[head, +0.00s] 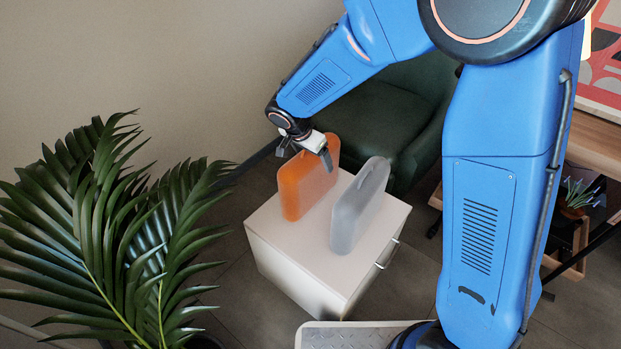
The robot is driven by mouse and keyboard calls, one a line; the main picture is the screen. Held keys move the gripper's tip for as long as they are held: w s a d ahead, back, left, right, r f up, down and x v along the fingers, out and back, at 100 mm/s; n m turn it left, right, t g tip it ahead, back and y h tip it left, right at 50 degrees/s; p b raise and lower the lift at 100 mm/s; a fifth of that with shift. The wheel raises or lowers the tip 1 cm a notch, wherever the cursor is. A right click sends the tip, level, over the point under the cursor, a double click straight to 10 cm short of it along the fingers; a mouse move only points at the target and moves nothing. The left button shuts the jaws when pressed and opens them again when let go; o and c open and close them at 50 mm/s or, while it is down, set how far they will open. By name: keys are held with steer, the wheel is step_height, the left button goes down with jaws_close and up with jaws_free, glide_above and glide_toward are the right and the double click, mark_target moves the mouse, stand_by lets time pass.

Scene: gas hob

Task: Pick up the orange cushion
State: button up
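The orange cushion (294,190) stands upright on the left part of a white cabinet (295,264) in the head view. My gripper (305,154) is at its top edge, reaching down from above. Its two fingers are spread apart, one at the left of the cushion's top and one in front of its right face. I cannot tell whether either finger touches it. The gripper's body hides part of the cushion's top. The cushion's base appears to rest on the cabinet top.
A grey translucent cushion (358,208) stands upright just right of the orange one. A large potted palm (120,235) spreads at the left. A dark green armchair (385,120) is behind the cabinet. A wooden shelf unit (595,140) stands at the right.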

steer(key=c, duration=1.7)
